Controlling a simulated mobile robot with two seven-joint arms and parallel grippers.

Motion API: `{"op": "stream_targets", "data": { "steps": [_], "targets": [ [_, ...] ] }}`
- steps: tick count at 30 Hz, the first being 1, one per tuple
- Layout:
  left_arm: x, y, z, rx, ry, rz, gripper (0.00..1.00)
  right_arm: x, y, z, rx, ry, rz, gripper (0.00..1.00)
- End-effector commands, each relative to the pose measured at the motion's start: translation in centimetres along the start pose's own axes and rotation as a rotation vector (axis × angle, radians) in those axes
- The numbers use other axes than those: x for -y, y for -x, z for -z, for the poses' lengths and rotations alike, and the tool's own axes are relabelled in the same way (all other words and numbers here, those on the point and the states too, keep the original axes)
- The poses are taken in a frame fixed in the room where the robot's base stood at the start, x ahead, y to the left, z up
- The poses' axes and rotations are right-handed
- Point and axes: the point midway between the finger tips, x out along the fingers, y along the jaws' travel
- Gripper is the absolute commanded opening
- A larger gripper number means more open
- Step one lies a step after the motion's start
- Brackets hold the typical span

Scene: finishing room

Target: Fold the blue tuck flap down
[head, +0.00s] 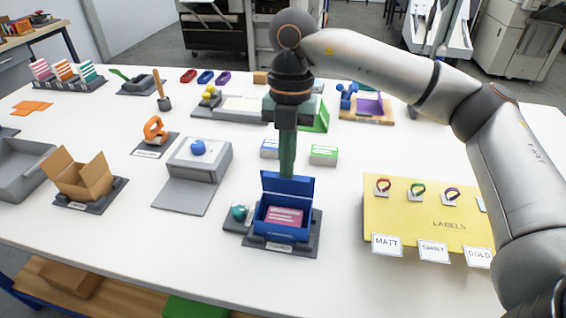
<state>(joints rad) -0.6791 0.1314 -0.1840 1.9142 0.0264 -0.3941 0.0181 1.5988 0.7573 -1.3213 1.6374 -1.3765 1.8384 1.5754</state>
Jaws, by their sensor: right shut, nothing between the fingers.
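The blue box (272,225) stands on a dark grey holder (312,246) at the front middle of the table. Its blue tuck flap (299,187) stands up along the back edge of the box. A pink card with pale stripes (285,215) lies in the open box. My right gripper (288,172) is shut and empty, pointing straight down at the flap's top edge. I cannot tell whether the fingertips touch the flap or are just behind it. My left gripper is not in view.
A round teal-topped item (239,212) sits left of the box. Blue and green card stacks (323,154) stand behind it. A grey hinged press (190,175) and an open cardboard box (82,178) are left; a yellow labels board (425,212) is right. White table is clear between.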

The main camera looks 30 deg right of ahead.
Motion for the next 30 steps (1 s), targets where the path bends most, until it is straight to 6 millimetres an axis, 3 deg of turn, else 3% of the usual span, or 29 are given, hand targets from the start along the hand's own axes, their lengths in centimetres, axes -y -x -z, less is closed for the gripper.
{"op": "stream_targets", "data": {
  "steps": [10,30],
  "targets": [
    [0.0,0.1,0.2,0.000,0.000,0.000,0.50,0.0,0.1,0.0,-0.001,-0.001,0.003,0.00],
    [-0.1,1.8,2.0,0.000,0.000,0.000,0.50,0.0,3.3,0.4,0.000,0.000,0.001,0.00]
  ]
}}
